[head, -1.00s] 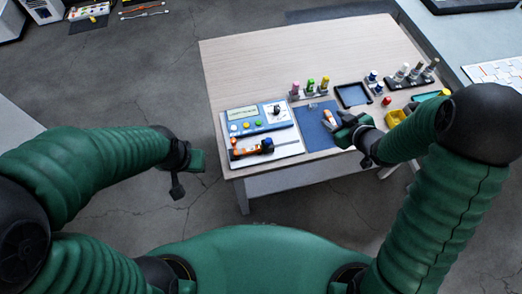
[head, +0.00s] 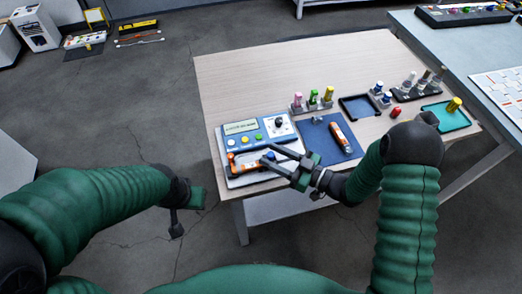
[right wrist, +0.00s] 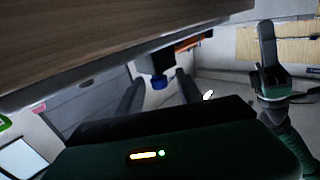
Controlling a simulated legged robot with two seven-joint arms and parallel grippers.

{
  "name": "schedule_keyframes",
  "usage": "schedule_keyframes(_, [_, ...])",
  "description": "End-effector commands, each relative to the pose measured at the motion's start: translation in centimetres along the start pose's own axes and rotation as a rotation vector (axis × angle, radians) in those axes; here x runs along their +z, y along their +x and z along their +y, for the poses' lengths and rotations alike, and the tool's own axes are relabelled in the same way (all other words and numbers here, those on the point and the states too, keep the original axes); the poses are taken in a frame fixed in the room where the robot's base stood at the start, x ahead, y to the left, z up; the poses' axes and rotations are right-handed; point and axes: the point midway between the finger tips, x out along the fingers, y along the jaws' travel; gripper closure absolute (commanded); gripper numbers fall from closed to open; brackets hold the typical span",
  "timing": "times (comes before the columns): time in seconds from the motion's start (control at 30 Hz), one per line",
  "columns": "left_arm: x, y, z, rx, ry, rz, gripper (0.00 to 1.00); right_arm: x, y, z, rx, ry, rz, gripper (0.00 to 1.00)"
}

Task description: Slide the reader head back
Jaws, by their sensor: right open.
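The reader (head: 248,126) is a blue and white panel with a screen, buttons and a dial. In front of it, an orange rail (head: 243,169) lies on a white plate, and a blue knob, seemingly the reader head, sits near its right end, mostly hidden in the head view. My right gripper (head: 265,154) is open, its fingers reaching leftward over the rail's right end. In the right wrist view the blue knob (right wrist: 158,81) shows between the two finger ends; contact cannot be told. My left gripper (head: 192,197) hangs left of the table, away from everything; its jaw is unclear.
An orange and white handheld tool (head: 341,136) lies on the blue mat (head: 312,143). The table's back left is clear.

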Motion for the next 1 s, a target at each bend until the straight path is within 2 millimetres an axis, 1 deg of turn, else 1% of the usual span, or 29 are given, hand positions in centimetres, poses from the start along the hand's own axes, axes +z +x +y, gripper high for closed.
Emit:
schedule_keyframes(0.03, [0.1,0.2,0.0,0.0,0.0,0.0,1.0,0.1,1.1,-0.1,-0.003,-0.002,0.0,0.57])
schedule_keyframes(0.1, [0.1,0.2,0.0,0.0,0.0,0.0,1.0,0.1,2.4,-0.1,-0.003,-0.001,0.0,0.57])
schedule_keyframes(0.2, [0.1,0.3,0.0,0.0,0.0,0.0,1.0,0.1,3.6,0.0,-0.001,0.0,0.0,0.57])
schedule_keyframes(0.33, [0.1,0.3,0.0,0.0,0.0,0.0,1.0,0.0,4.2,0.0,0.001,0.001,-0.001,0.57])
schedule_keyframes(0.53, [0.1,0.3,0.0,0.0,0.0,0.0,1.0,0.0,4.2,0.0,0.002,0.001,-0.001,0.57])
schedule_keyframes(0.87, [0.1,0.3,0.0,0.0,0.0,0.0,1.0,0.0,4.2,0.0,0.002,0.001,-0.001,1.0])
schedule_keyframes(1.0, [0.1,0.3,0.0,0.0,0.0,0.0,1.0,0.0,4.1,0.0,0.002,0.0,-0.001,1.0])
